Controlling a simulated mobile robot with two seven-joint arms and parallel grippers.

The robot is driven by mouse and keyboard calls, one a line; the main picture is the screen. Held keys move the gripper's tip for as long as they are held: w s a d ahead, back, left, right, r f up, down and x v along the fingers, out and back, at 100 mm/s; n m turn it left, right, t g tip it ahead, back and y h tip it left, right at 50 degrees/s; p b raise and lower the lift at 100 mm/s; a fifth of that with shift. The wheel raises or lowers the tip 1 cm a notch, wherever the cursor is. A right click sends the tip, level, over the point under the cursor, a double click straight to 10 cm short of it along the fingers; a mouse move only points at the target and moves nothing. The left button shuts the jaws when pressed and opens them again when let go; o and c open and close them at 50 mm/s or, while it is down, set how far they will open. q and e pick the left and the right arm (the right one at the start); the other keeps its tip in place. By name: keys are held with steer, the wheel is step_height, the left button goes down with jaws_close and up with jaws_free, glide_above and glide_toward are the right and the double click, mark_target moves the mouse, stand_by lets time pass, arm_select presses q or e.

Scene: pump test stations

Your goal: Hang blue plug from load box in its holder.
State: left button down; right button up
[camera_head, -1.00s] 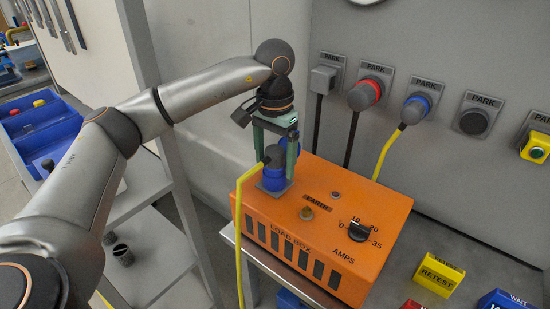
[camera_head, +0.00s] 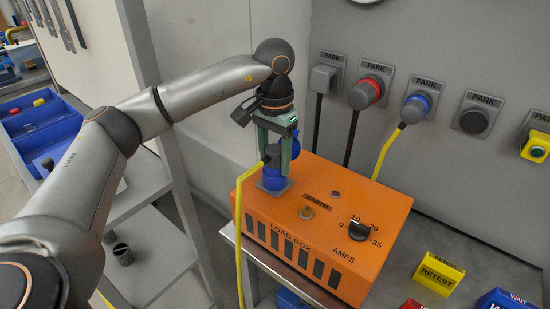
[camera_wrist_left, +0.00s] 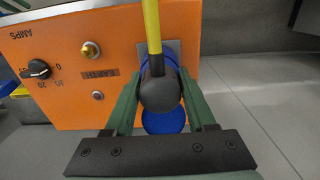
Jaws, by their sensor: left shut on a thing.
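The blue plug (camera_head: 271,157) with a dark cap and yellow cable stands upright at the blue socket on top of the orange load box (camera_head: 330,215). My left gripper (camera_head: 276,158) is shut on the plug from above, one green finger on each side. In the left wrist view the plug's dark cap (camera_wrist_left: 160,94) sits between the fingers, with a blue round part (camera_wrist_left: 164,121) beside it. The fingers partly hide the plug body. On the wall, a PARK holder (camera_head: 474,121) shows a dark round face with no cable. My right gripper is not in view.
Other PARK places hold a grey plug (camera_head: 324,78), a red-ringed plug (camera_head: 365,94) and a blue-ringed plug (camera_head: 415,107) with a yellow cable. A yellow RETEST block (camera_head: 439,273) lies right of the load box. A grey shelf (camera_head: 150,195) stands left.

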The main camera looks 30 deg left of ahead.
mark_target(275, 148)
arm_select(q)
steer(key=shift+r, duration=0.2)
steer(key=shift+r+p, duration=2.45)
steer(key=shift+r, duration=0.4)
